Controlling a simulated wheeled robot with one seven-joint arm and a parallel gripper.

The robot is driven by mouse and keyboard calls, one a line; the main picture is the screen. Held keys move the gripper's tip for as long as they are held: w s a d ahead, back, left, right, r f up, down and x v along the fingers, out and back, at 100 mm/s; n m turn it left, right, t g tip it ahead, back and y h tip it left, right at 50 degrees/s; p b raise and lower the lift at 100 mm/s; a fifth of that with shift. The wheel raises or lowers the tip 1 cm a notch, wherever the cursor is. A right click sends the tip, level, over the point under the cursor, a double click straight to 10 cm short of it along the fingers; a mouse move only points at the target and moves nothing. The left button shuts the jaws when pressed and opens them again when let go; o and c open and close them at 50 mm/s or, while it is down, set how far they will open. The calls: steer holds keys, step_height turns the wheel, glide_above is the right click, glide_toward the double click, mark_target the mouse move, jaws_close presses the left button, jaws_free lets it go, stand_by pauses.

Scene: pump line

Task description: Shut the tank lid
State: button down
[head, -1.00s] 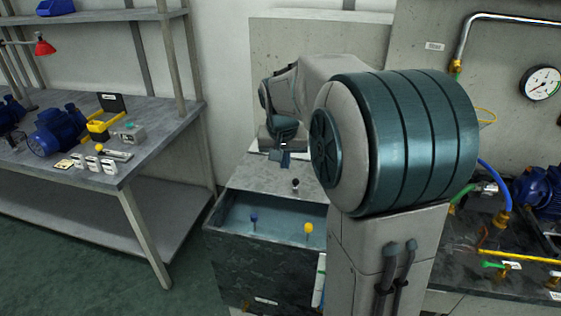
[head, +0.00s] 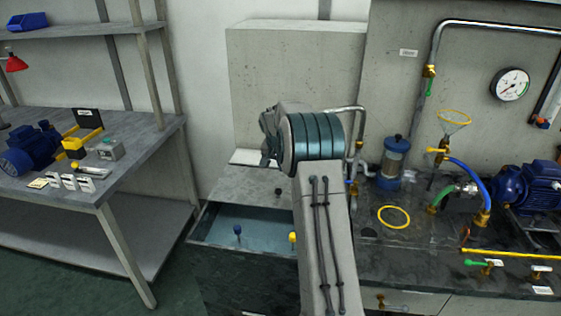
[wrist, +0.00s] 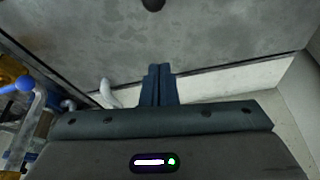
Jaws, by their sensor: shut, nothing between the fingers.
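The tank (head: 215,245) stands in the middle of the head view, with bluish water open to view in its front part. The grey lid (head: 238,184), a flat slab with a dark knob (head: 278,192), lies behind that opening over the rear part. In the wrist view the lid (wrist: 200,35) fills the upper part, its knob (wrist: 153,4) at the top edge. My gripper (wrist: 157,72) is shut and empty, its fingertips at or just over the lid's far edge. I cannot tell whether they touch it. In the head view my arm hides the fingers.
A blue-topped rod (head: 237,230) and a yellow-topped one (head: 293,237) stand at the tank opening. To the right are a clear cylinder (head: 395,158), a yellow ring (head: 394,217), hoses and a blue pump (head: 528,188). A workbench (head: 130,165) stands left. A pale wall block rises behind the tank.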

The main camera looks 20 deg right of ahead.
mark_target(279, 184)
steer(key=x, duration=0.4)
steer(key=shift+s+a+f, duration=0.1)
steer(key=shift+a+f, duration=0.05)
steer(key=shift+f, duration=0.2)
steer(key=shift+s+a+f+p, duration=0.1)
steer(key=shift+s+a+p, duration=0.2)
steer(key=shift+s+a, duration=0.4)
steer(key=shift+s+a+f, duration=0.2)
steer(key=shift+s+a, duration=0.25)
steer(key=shift+s, duration=0.1)
